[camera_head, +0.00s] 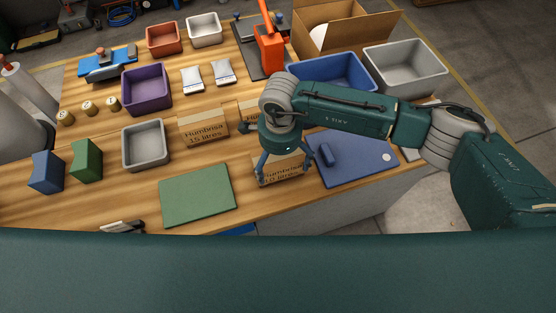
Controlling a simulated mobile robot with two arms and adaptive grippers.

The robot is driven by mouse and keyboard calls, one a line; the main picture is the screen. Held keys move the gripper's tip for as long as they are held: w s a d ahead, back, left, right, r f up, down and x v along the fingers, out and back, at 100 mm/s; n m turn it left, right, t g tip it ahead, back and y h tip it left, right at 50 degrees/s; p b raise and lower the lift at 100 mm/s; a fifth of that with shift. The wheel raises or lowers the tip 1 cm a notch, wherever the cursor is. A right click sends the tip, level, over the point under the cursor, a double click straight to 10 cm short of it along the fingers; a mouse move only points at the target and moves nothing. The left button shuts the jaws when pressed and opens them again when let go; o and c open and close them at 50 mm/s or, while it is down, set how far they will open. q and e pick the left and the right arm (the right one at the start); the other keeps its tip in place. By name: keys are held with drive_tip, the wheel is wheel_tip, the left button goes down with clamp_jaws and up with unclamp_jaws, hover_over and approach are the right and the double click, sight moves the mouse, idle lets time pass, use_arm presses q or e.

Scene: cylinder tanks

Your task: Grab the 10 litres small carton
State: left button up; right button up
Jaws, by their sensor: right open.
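The small carton (283,176) is a brown box with printing that seems to read 10 litres. It sits near the front edge of the wooden table, between a green mat and a blue mat. My right gripper (281,160) is directly above it, pointing down, with its open fingers spread at the carton's left and right sides. The gripper covers the carton's top, and I cannot tell whether the fingers touch it. A larger carton (203,127), seemingly marked 15 litres, stands behind to the left. Another carton (247,111) is partly hidden behind my right arm. My left gripper is not seen.
A green mat (197,195) lies left of the small carton, and a blue mat (350,160) with a blue object lies right. A grey bin (146,145), purple bin (147,89), blue bin (332,72) and large grey bin (405,66) stand around the table.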

drive_tip(key=c, duration=1.2)
drive_tip(key=shift+c, duration=1.2)
drive_tip(key=shift+r, duration=0.1)
